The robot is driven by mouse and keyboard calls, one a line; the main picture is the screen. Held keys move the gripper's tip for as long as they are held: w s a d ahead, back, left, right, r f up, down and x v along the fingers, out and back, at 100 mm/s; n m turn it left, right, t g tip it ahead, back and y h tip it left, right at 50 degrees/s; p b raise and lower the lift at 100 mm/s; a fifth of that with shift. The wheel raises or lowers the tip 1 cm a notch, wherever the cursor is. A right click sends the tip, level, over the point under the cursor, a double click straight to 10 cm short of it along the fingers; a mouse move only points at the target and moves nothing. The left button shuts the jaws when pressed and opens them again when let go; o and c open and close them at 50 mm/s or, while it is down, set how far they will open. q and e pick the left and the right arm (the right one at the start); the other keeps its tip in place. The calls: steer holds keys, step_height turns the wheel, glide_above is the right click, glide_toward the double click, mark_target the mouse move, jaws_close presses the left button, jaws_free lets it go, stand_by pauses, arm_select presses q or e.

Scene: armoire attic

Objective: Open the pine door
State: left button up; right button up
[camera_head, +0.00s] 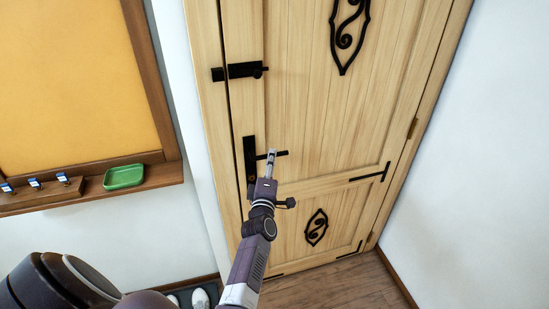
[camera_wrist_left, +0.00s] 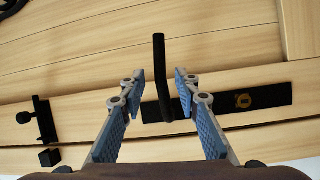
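The pine door (camera_head: 310,110) stands closed in its frame, with black scroll ornaments and black strap pieces. Its black lever handle (camera_head: 281,153) sticks out from a tall black plate (camera_head: 250,160) near the left edge. My left gripper (camera_head: 271,154) is at the lever. In the left wrist view the gripper (camera_wrist_left: 159,72) is open, with the lever (camera_wrist_left: 160,75) between its two blue-padded fingers and a gap on both sides. A black latch (camera_head: 243,70) sits above the handle, and its keeper (camera_head: 217,74) is on the frame. My right gripper is not in view.
A yellow board (camera_head: 70,80) hangs on the left wall, its wooden ledge (camera_head: 150,177) holding a green tray (camera_head: 124,177) and small blue-topped items. White shoes (camera_head: 200,298) lie on the floor below. A bare white wall (camera_head: 480,150) is at right.

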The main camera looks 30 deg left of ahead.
arm_select(q)
steer(key=b+x, duration=0.1)
steer(key=x, duration=0.1)
steer(key=shift+w+f, duration=0.2)
steer(key=shift+w, duration=0.15)
steer(key=shift+w+a+r, duration=0.1)
steer(key=shift+w+a, duration=0.05)
steer(key=shift+w, duration=0.2)
jaws_close()
